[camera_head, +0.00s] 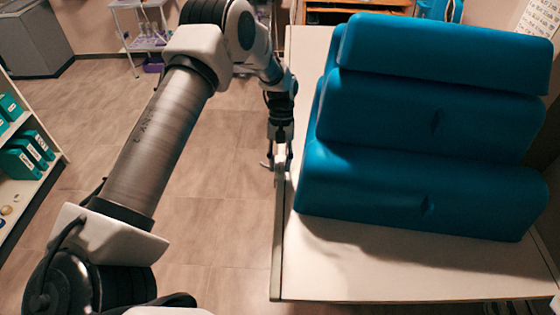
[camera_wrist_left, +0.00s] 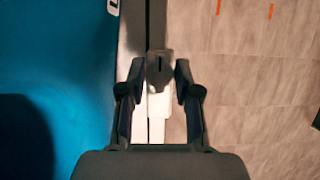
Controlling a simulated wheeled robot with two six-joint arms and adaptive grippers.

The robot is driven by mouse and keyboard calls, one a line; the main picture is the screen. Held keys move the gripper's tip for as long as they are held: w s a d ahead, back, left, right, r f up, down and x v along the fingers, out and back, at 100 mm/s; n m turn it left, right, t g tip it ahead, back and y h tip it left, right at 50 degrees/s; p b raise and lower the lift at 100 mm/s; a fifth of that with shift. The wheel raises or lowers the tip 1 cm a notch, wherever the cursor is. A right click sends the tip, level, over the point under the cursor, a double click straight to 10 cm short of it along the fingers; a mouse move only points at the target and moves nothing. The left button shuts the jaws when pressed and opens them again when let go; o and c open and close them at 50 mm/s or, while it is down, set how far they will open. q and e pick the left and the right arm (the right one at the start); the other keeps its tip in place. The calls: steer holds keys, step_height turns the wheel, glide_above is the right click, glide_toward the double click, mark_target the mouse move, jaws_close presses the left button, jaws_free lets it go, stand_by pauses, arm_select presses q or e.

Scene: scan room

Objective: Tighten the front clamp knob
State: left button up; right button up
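My left gripper (camera_head: 280,158) points down at the left edge of the table, beside the blue cushions. In the left wrist view, my left gripper (camera_wrist_left: 159,82) has its two fingers apart, with a gap on each side of the dark clamp knob (camera_wrist_left: 159,72). The knob sits over a pale clamp body (camera_wrist_left: 160,98) at the table's edge. It lies between the fingertips in the picture; how far below them it is, I cannot tell. In the head view the knob is too small and covered to make out. My right gripper is not in view.
Stacked blue cushions (camera_head: 420,185) fill much of the white table (camera_head: 340,275), close to the gripper's right. The floor (camera_head: 225,225) left of the table is clear. A shelf with teal boxes (camera_head: 22,160) stands at far left, and a small cart (camera_head: 148,43) at the back.

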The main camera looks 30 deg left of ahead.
arm_select(q)
steer(key=shift+o, duration=1.1)
steer(key=shift+f, duration=0.1)
steer(key=shift+w, duration=0.15)
steer(key=shift+r, duration=0.3)
steer(key=v, duration=1.1)
steer(key=shift+w+a, duration=0.2)
